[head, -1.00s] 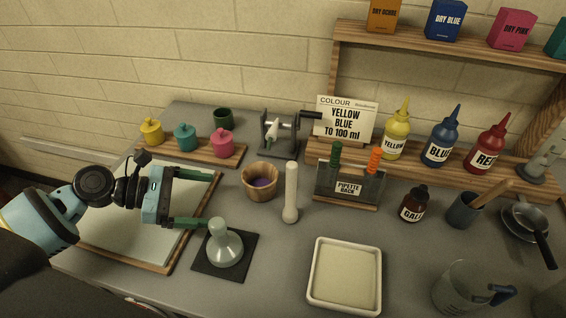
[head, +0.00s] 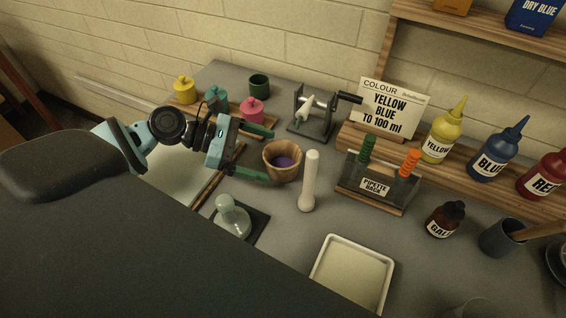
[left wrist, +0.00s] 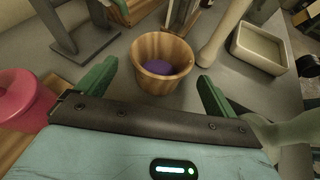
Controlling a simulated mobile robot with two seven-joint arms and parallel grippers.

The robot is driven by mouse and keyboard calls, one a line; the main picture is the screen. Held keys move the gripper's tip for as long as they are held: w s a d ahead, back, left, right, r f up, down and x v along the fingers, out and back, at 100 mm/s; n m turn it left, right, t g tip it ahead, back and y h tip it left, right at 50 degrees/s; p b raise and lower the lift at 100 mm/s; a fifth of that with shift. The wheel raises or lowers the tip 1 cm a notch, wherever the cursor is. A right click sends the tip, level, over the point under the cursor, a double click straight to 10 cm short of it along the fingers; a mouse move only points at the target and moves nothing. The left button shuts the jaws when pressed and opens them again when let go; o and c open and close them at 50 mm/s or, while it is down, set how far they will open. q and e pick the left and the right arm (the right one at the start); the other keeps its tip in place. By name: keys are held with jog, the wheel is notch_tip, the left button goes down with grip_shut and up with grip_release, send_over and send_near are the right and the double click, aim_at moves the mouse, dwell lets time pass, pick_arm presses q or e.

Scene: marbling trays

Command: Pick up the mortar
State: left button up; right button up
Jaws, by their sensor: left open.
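The mortar is a wooden bowl (head: 282,170) with purple stuff inside, upright on the grey table near the middle of the head view. It also shows in the left wrist view (left wrist: 160,48), ahead of my fingertips. My left gripper (head: 268,155) is open, with its two green fingers pointing at the mortar from the left. In the left wrist view my gripper (left wrist: 157,76) has one finger to each side of the bowl's near part, and nothing is held. Whether a finger touches the bowl, I cannot tell. My right gripper is not in view.
A pale pestle (head: 310,181) stands just right of the mortar. A pipette rack (head: 377,187) stands to the right.

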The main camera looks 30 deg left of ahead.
aim_at(281, 158)
pick_arm(q)
jog(key=shift+x, duration=2.65)
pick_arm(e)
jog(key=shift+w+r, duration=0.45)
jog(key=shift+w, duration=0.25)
pick_arm(q)
jog(key=shift+c, duration=0.4)
jog(key=c, duration=0.7)
jog(key=shift+r, duration=0.1)
jog(key=c, duration=0.4)
jog(key=shift+o, duration=0.2)
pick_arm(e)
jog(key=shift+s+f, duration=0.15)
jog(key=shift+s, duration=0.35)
pick_arm(q)
jog(key=shift+r, duration=0.1)
